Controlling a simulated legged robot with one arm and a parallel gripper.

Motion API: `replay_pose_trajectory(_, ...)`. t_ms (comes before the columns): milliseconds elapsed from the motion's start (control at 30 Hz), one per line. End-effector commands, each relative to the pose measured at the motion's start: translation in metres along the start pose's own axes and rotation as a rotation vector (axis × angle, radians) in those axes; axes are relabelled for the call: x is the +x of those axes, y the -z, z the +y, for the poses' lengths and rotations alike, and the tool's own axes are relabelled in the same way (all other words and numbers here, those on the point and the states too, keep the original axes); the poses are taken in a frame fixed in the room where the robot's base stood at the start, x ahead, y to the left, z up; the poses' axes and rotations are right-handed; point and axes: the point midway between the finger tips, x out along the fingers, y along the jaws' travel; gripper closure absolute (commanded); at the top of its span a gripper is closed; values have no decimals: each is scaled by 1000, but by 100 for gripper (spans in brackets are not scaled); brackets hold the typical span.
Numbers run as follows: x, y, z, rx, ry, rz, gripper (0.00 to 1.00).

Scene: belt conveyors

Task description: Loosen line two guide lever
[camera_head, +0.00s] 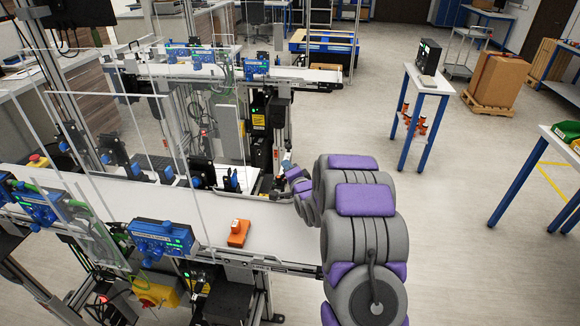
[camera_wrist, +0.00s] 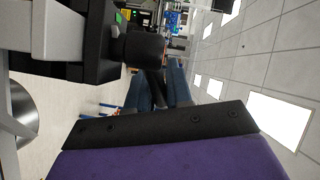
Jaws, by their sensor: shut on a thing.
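My gripper (camera_wrist: 158,78) is seen from behind in the wrist view, with its two blue-grey fingers close together around a dark, narrow part. That part looks like a black guide lever (camera_wrist: 145,48), whose rounded end shows just beyond the fingers beside a black bracket. Its full shape and angle are hidden. In the head view my gripper (camera_head: 287,165) is small, beyond the right end of the near conveyor (camera_head: 200,207), by the guide hardware between the two lines. The lever cannot be made out there. Which conveyor is line two cannot be read.
An orange block (camera_head: 239,233) lies on the near belt. Blue sensor boxes (camera_head: 162,238) and clear upright panels line the conveyors. The far conveyor (camera_head: 300,75) runs behind. A blue-legged table (camera_head: 428,82) stands right. Floor between is open.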

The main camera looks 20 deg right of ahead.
Motion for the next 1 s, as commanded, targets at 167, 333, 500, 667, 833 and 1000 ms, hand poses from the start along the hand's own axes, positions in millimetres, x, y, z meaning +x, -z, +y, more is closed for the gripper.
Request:
replay_pose_trajectory(167, 5, 1, -6, -15, 34, -128, 100)
replay_pose_trajectory(333, 10, -4, -7, -33, 71, -257, 100)
replay_pose_trajectory(500, 14, -10, -9, -50, 112, -386, 100)
replay_pose_trajectory(667, 18, -17, -11, -65, 152, -501, 100)
replay_pose_trajectory(833, 22, -24, -12, -82, 189, -611, 100)
replay_pose_trajectory(1000, 23, -30, -10, -92, 214, -700, 100)
